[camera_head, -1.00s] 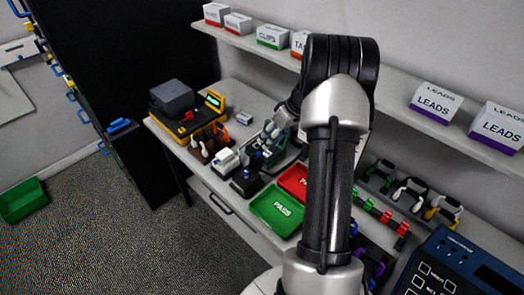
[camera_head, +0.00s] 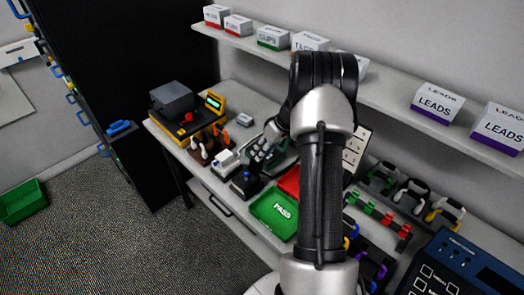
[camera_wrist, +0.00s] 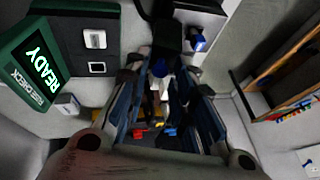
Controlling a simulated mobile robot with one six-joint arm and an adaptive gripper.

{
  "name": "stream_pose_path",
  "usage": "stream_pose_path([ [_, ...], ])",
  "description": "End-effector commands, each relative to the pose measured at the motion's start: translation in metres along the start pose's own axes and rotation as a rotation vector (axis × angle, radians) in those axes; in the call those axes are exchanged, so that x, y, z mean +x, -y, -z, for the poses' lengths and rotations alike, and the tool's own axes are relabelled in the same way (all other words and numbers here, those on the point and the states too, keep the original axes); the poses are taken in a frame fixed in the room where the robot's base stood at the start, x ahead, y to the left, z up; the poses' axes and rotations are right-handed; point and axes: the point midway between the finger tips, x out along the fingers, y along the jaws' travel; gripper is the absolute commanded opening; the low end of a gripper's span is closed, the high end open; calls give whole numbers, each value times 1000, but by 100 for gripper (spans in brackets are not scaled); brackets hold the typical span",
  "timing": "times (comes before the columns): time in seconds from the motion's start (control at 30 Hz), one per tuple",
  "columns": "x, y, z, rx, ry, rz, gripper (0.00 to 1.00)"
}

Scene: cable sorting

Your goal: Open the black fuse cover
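My gripper (camera_head: 262,148) is over the back of the bench, left of my arm. In the wrist view, its two dark blue fingers (camera_wrist: 168,112) stand apart, with no object clearly held between them. A dark, narrow part (camera_wrist: 166,38) shows beyond the fingertips; I cannot tell whether it is the black fuse cover. A small black block with a blue top (camera_head: 245,183) stands on the bench left of the green tray. In the wrist view, a tester with a green READY screen (camera_wrist: 40,62) is at the left. The fuse cover is not clearly identifiable.
A green PASS tray (camera_head: 272,214) and a partly hidden red tray (camera_head: 290,181) lie in front of my gripper. A yellow-and-black machine (camera_head: 186,122) stands at the left. A shelf (camera_head: 385,80) with boxes runs above. The blue device (camera_head: 450,268) is at right.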

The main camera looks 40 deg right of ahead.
Motion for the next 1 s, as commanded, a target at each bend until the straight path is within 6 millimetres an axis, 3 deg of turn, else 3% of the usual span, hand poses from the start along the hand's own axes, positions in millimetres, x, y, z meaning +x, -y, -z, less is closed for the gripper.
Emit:
stream_pose_path([
  [0.3, 0, 0, 0, 0, 0, 0, 0],
  [1.0, 2, 7, 1, -27, 1, -59, 0],
])
